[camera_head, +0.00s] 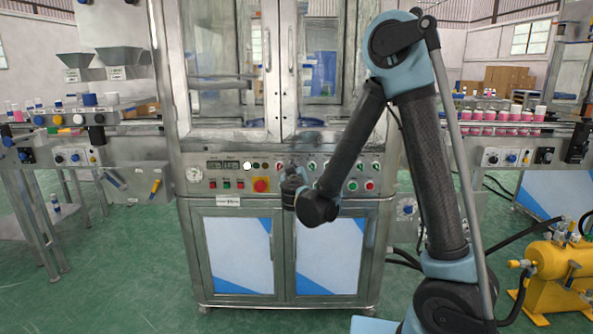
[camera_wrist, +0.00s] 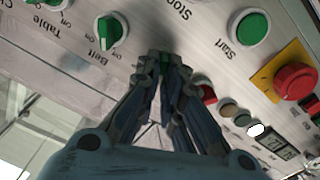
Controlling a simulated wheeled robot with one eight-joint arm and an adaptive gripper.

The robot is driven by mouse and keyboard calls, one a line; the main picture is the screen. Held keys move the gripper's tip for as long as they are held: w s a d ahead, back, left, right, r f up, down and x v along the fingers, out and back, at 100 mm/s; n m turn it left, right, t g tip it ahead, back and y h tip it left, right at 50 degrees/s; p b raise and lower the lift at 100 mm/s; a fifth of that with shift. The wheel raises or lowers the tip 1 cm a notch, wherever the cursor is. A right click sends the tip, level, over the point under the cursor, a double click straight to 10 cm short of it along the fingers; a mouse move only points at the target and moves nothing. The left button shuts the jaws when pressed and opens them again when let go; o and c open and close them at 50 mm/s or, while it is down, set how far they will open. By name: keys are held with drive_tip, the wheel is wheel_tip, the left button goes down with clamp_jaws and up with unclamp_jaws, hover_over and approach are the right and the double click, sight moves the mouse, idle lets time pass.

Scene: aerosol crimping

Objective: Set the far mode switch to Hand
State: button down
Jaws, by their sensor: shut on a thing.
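My gripper (camera_wrist: 166,62) is shut at the face of the control panel (camera_wrist: 205,35), its fingertips around a small green switch knob (camera_wrist: 164,64). Only a sliver of that knob shows, and its label and pointing direction are hidden by the fingers. In the head view my gripper (camera_head: 291,178) reaches the middle of the panel (camera_head: 218,186) on the steel cabinet, and the knob there is hidden behind it. I cannot read the word Hand in either view.
A red emergency stop (camera_wrist: 296,81) on yellow stands further off. Conveyors (camera_head: 113,126) flank the cabinet.

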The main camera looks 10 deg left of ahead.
drive_tip(key=shift+n, duration=0.5)
idle(0.3)
drive_tip(key=c, duration=1.7)
unclamp_jaws()
drive_tip(key=v, duration=1.2)
drive_tip(key=shift+w, duration=0.1)
